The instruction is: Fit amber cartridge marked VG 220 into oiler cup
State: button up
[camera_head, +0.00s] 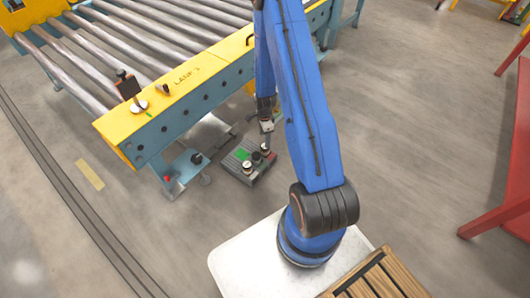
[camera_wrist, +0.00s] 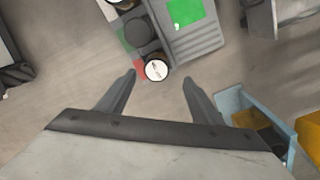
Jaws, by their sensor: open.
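My gripper (camera_wrist: 160,77) is open, its two fingers apart. A small round piece with a white, marked top (camera_wrist: 156,69) shows between and just beyond the fingertips, at the end of a grey tray (camera_wrist: 198,42). The mark is too small to read. A dark round piece (camera_wrist: 140,36) stands beside it, and another light-topped one (camera_wrist: 123,3) is cut off at the top edge. In the head view the tray (camera_head: 232,165) sits low beside the conveyor, with my gripper (camera_head: 268,138) above its far right end. I cannot tell which piece is the VG 220 cartridge, nor pick out the oiler cup.
The roller conveyor's yellow side beam (camera_head: 185,95) is close on the left of my arm. A blue bracket (camera_head: 186,165) with small fittings juts out below it. A red bench (camera_head: 500,215) stands at the right. The floor between is clear.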

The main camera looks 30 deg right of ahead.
aim_at(265, 151)
notch_tip(265, 151, down, 3)
jog(key=shift+f, duration=0.2)
jog(key=shift+s+a+f, duration=0.1)
jog(key=shift+s+f, duration=0.1)
jog(key=shift+f, duration=0.55)
jog(key=shift+s+f, duration=0.15)
jog(key=shift+f, duration=1.75)
jog(key=c, duration=1.3)
jog(key=shift+o, duration=0.2)
jog(key=shift+r, duration=0.1)
